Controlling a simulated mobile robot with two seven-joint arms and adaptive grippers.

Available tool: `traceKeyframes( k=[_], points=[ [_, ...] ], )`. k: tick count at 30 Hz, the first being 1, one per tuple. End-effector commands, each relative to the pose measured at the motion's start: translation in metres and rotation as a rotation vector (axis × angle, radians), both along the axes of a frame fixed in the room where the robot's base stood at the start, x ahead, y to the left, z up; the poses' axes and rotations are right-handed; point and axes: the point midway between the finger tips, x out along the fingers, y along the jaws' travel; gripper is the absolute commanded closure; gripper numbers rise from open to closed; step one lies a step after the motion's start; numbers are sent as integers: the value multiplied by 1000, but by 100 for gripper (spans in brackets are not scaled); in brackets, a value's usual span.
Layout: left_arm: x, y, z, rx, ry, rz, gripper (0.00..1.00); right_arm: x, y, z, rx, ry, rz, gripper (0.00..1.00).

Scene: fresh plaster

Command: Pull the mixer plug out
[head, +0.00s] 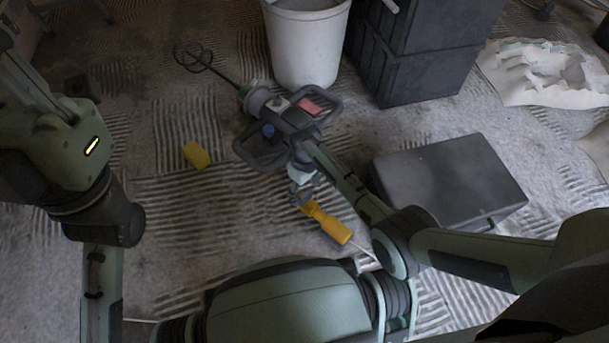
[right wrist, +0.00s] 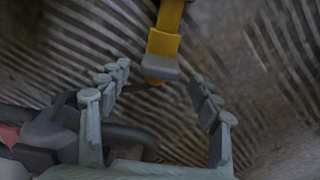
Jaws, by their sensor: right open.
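The mixer (head: 285,122) lies on the ridged floor, its paddle (head: 193,57) pointing to the far left. A yellow connector (head: 328,224) lies on the floor in front of it, by a pale cable. I cannot tell where plug and socket part. My right gripper (head: 302,192) is just beyond the connector's far end. In the right wrist view, its fingers (right wrist: 158,92) are spread and empty, with the yellow connector (right wrist: 165,42) and its grey end (right wrist: 160,67) ahead between them, apart from both. My left gripper is out of view.
A white bucket (head: 306,45) and black crates (head: 420,55) stand behind. A dark grey case (head: 450,180) lies right of my right forearm. A small yellow block (head: 196,155) lies left of the mixer. Torn white material (head: 550,75) is at the far right.

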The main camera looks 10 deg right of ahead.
Motion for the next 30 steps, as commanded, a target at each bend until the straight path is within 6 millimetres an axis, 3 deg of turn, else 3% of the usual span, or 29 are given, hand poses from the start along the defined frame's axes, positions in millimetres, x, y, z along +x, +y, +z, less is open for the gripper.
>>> traceKeyframes(
  k=[6, 12, 18, 30],
  points=[
    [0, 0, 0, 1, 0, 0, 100, 2, 1, 47, 2, -7, 0, 36],
    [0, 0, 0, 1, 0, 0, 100, 1, 1, 77, 2, -5, 0, 36],
    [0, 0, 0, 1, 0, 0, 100, 1, 1, 86, 2, -2, 0, 36],
    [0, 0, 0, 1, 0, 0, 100, 1, 1, 87, 2, -2, 0, 36]
  ],
)
